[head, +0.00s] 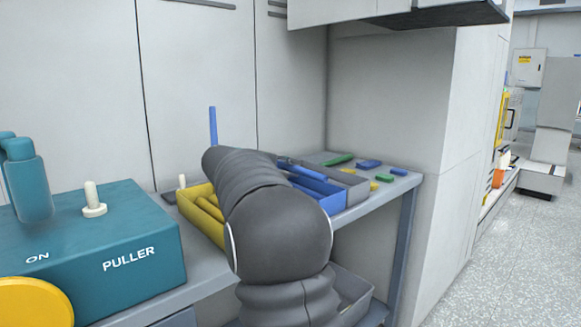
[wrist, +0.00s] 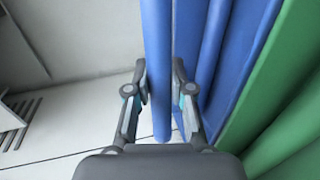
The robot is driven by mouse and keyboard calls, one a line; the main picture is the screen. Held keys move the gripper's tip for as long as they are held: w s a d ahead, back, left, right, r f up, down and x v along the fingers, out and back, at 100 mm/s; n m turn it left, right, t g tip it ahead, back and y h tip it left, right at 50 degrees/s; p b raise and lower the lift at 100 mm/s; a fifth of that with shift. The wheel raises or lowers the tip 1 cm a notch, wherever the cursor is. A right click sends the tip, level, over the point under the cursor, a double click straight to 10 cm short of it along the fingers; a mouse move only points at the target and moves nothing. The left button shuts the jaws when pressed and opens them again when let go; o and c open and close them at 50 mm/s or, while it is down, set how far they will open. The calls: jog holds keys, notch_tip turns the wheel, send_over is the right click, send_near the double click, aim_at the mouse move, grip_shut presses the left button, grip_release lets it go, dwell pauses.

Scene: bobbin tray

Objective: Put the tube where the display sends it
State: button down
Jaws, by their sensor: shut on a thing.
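In the wrist view my gripper (wrist: 159,82) is shut on a long blue tube (wrist: 160,115), one finger on each side of it. In the head view my dark arm hides the gripper. A thin upright blue tube (head: 213,127) rises behind the arm's far end; it looks like the held one. More blue tubes (head: 320,186) lie in a blue tray (head: 338,203) right of the arm. A yellow tray (head: 213,231) holds yellow tubes (head: 209,208) at the left. No display shows clearly in either view.
A teal box marked PULLER (head: 145,270) stands at the left of the bench with a white peg (head: 93,200). Green, blue and yellow pieces (head: 368,164) lie at the bench's right. Large green shapes (wrist: 275,95) are at the right in the wrist view. A wall stands behind.

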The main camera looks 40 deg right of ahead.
jog(key=c, duration=0.9)
grip_release()
jog(key=shift+c, duration=0.2)
jog(key=shift+a, duration=0.1)
jog(key=p+v, duration=0.1)
jog(key=v, duration=1.8)
jog(key=shift+a, duration=0.4)
jog(key=shift+d+r, duration=0.1)
jog(key=shift+r, duration=0.05)
